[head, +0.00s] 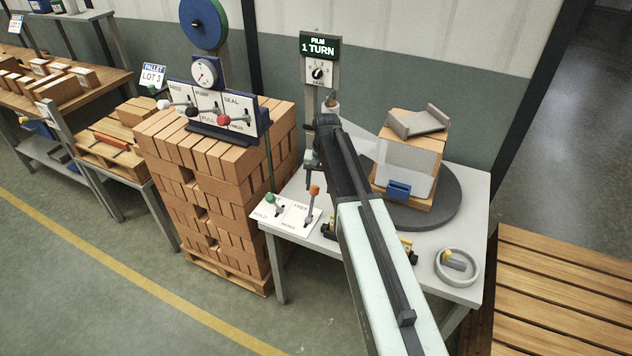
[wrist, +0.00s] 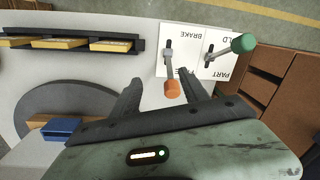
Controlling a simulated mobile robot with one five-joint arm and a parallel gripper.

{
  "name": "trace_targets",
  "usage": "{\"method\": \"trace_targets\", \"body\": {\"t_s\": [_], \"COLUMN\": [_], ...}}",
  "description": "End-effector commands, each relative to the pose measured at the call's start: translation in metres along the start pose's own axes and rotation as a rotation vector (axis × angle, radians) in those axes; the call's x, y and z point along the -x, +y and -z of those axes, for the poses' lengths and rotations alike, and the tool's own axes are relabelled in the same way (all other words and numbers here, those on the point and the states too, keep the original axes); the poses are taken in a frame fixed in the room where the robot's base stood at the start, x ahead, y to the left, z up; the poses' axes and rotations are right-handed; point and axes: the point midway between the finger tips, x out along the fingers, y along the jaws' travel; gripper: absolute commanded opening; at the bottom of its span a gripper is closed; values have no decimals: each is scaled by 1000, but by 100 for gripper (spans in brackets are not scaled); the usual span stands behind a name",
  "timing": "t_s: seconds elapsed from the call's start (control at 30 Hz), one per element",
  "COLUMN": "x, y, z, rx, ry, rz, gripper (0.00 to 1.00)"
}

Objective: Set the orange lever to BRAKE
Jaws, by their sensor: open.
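The orange lever (head: 314,191) stands on a white panel (head: 298,218) at the front left corner of the table. In the wrist view, the orange lever (wrist: 172,89) leans away from the upside-down BRAKE label (wrist: 196,35), toward the opposite end of its slot. A label at that end is mostly hidden. My gripper (wrist: 162,78) is open, and the orange knob shows between its two dark fingers. I cannot tell whether either finger touches it.
A green lever (head: 271,199) stands beside the orange one; it also shows in the wrist view (wrist: 243,43). A dark turntable (head: 443,206) carries wrapped bricks behind my arm. A tall brick stack (head: 215,165) stands left.

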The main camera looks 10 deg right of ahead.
Motion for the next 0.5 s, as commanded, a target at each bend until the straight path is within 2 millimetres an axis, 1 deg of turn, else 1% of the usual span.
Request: {"method": "trace_targets", "body": {"t_s": [0.03,0.1,0.13,0.23,0.37,0.5], "x": [8,10,10,11,9,-1], "y": [-6,-10,-10,-12,-11,-11], "z": [29,47,52,60,59,58], "rx": [-28,-60,-70,-87,-91,-90], "ry": [1,2,2,3,3,3], "rz": [7,15,18,23,24,24], "gripper": [53,53,53,53,53,53]}}
